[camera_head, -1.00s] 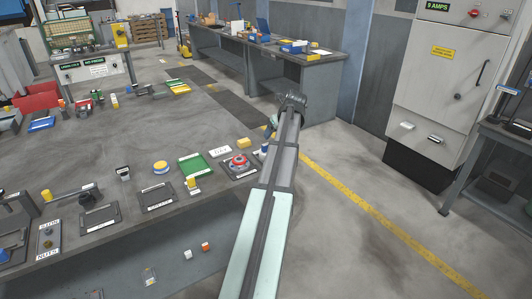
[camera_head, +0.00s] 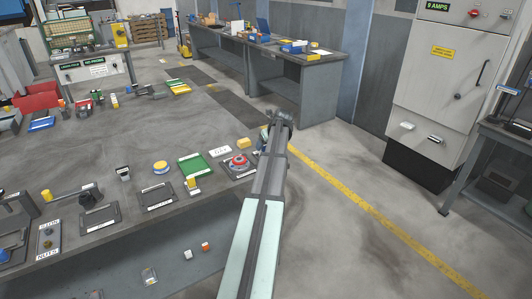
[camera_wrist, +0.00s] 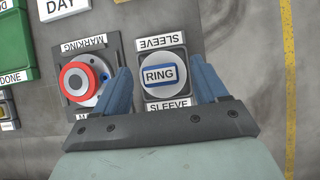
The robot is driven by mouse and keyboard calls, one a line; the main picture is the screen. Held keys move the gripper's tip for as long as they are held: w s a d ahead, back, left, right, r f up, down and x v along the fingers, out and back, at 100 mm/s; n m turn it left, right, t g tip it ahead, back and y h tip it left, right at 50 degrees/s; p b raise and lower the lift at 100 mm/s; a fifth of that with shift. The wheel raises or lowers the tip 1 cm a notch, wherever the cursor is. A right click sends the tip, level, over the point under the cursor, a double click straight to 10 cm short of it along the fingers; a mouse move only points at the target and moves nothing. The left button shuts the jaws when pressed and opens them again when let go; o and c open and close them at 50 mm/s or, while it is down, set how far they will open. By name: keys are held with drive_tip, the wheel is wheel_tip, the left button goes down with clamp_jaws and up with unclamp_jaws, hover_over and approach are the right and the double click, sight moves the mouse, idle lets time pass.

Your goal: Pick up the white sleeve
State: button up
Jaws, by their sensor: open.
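The white sleeve (camera_wrist: 161,73) shows in the wrist view as a round white top with a blue-edged RING label. It sits on a dark plate (camera_wrist: 178,52) marked SLEEVE at both ends. My gripper (camera_wrist: 160,70) is open, with one blue finger at the left of the sleeve and one at the right in the picture. I cannot tell how far above the plate the fingertips are. In the head view my arm covers much of this spot, and I cannot make out the sleeve there.
A red ring (camera_wrist: 76,80) on a MARKING plate (camera_wrist: 101,47) lies close left of the sleeve. A green tray (camera_wrist: 15,47) and a white DAY card (camera_wrist: 62,7) are further left. The grey bench (camera_head: 130,150) ends near my arm, and floor lies to the right.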

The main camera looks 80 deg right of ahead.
drive_tip(key=shift+x, duration=0.8)
drive_tip(key=c, duration=1.2)
